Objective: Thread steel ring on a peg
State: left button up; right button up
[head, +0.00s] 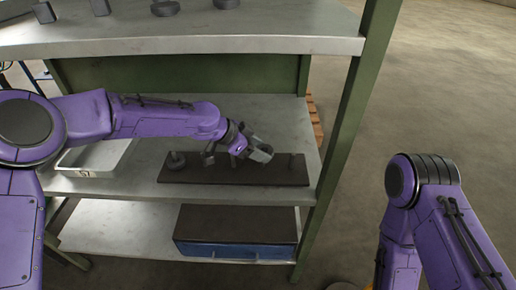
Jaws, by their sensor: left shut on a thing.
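My left gripper (256,150) reaches over the middle shelf and hovers above the dark peg board. It is shut on a small grey thing that looks like the steel ring, mostly hidden by the fingers. The peg board (270,175) lies lengthwise along the shelf. A short peg (293,162) stands upright toward its right end, just right of the gripper. Other pegs near the gripper are partly hidden. My right gripper is out of view; only its arm shows at the right.
A pale metal tray (95,160) stands left on the same shelf, under my left arm. The upper shelf (200,40) holds several dark pieces. A dark box with a blue front (235,235) sits on the lower shelf. A green post (350,130) bounds the rack at right.

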pick_arm(q)
jog(key=o, duration=1.4)
jog(key=shift+o, duration=0.2)
jog(key=shift+a, duration=0.1)
jog(key=v, duration=1)
jog(key=shift+r+b, duration=0.25)
jog(key=shift+b, duration=0.2)
jog(key=shift+a, duration=0.1)
